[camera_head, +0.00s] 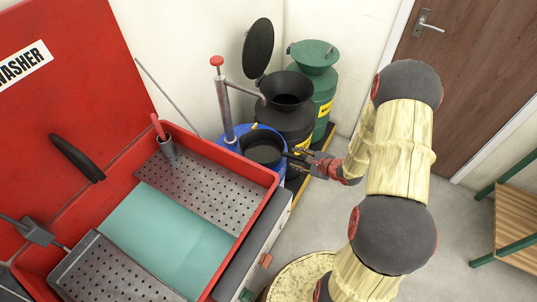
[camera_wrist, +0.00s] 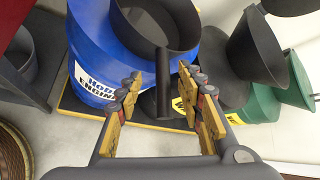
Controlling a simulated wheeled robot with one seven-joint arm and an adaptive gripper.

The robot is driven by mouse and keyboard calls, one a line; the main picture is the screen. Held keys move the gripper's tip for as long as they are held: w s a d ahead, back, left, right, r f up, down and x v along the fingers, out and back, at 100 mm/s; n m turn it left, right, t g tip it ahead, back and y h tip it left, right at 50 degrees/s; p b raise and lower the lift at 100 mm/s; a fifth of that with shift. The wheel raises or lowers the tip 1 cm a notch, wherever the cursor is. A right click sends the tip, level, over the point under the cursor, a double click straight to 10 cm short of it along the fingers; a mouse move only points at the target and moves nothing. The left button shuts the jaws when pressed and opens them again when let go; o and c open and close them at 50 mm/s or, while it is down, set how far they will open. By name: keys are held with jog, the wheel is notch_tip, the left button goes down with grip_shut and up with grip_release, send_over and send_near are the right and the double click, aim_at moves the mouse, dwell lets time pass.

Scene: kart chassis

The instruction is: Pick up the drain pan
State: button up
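The drain pan is a dark grey round pan (camera_head: 265,150) resting on top of a blue drum (camera_head: 235,140). In the wrist view the pan (camera_wrist: 160,22) is at the top, with its straight dark handle (camera_wrist: 162,70) pointing toward me. My gripper (camera_head: 305,158) is at the right side of the pan in the head view. In the wrist view my gripper (camera_wrist: 162,92) is open, with its yellow fingers on either side of the handle. Gaps show between the fingers and the handle. The pan's far side is cut off in the wrist view.
A red parts washer (camera_head: 272,195) stands left of the drum. A black drum with a funnel and raised lid (camera_head: 258,48) and a green drum (camera_head: 314,55) stand behind. The drums share a yellow-edged tray (camera_head: 318,178). A wooden-topped bench (camera_head: 518,225) is right; floor between is clear.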

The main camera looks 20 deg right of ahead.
aim_at(293, 157)
jog(key=b+x, duration=0.2)
jog(key=x, duration=0.3)
jog(key=shift+w+r, duration=0.1)
jog(key=shift+w, duration=0.05)
jog(key=shift+d, duration=0.1)
jog(key=shift+c, duration=0.2)
grip_shut()
dwell(0.6)
